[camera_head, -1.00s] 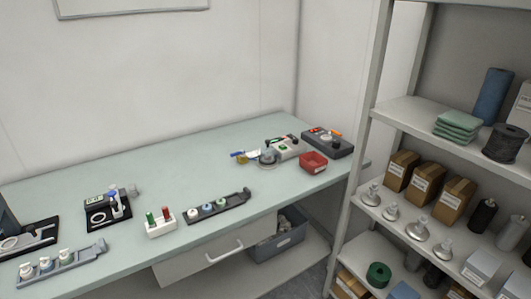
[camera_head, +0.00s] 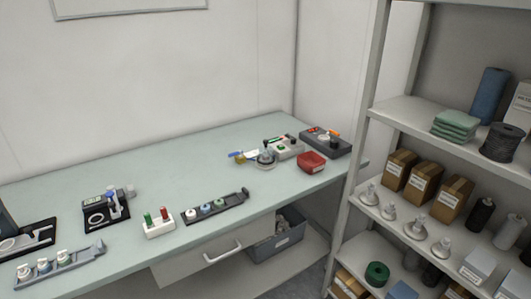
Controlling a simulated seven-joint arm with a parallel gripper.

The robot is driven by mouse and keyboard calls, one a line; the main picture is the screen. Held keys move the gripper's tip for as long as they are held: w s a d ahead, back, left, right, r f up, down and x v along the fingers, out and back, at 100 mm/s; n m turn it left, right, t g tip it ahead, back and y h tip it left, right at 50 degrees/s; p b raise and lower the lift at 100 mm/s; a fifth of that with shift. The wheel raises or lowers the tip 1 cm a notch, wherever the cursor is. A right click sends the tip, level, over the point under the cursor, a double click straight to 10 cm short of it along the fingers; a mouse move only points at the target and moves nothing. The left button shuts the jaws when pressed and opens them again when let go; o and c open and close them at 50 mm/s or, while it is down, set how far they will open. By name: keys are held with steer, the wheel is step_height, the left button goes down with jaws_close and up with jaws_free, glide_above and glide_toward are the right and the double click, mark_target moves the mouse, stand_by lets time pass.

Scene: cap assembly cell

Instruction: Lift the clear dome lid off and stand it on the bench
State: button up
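A small clear dome lid with a dark knob appears to sit over a round base (camera_head: 266,157) on the bench (camera_head: 160,168), towards the back right. It is small in the picture, so what lies under the dome cannot be told. My gripper is not in view.
Close around the dome are a blue-and-yellow item (camera_head: 241,156), a pale box (camera_head: 285,148), a dark device (camera_head: 325,141) and a red bin (camera_head: 311,162). A cap rack (camera_head: 215,207) lies nearer the front edge. The bench's back middle is clear. Shelves (camera_head: 440,140) stand at right.

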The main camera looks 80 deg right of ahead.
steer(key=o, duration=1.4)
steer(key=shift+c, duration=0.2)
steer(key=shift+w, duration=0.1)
